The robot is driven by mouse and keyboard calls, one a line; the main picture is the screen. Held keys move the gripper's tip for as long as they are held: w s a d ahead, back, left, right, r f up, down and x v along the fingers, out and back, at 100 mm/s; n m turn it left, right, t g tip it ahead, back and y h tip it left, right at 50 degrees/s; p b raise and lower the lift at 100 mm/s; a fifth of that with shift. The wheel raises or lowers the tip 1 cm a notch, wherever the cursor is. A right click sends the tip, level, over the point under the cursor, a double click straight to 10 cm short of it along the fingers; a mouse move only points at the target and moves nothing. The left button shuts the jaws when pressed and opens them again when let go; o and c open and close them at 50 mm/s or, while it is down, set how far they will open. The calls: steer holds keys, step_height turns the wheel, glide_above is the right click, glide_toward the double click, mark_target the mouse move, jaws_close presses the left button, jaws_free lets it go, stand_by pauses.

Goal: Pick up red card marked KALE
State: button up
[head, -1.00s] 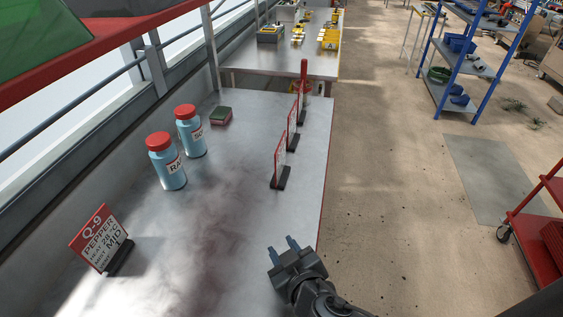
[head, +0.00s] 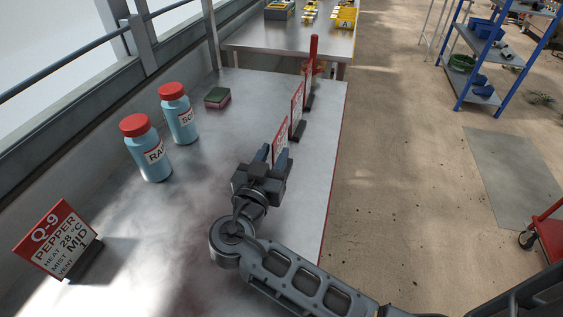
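Several red-edged cards stand along the right side of the metal bench, seen nearly edge-on in the head view. The nearest card (head: 281,138) is right at my gripper. Behind it stand a second card (head: 297,104) and a third card (head: 308,80), each in a dark base. I cannot read KALE on any of them. My gripper (head: 273,154) is open, its two dark fingertips apart at the near card's lower part. The gripper hides that card's base. I cannot tell whether the card is between the fingers or just beyond them.
A red card marked Q-9 PEPPER (head: 52,240) leans in a dark base at the front left. Two blue bottles with red lids, RA (head: 149,155) and SO (head: 180,120), stand mid-bench. A green and red sponge-like block (head: 217,98) lies behind. The bench centre is clear.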

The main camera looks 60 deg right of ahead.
mark_target(280, 140)
steer(key=p+x, duration=0.1)
steer(key=x, duration=0.5)
steer(key=shift+w+a+p, duration=0.1)
steer(key=shift+w+p, duration=0.15)
steer(key=shift+p, duration=0.1)
jaws_close()
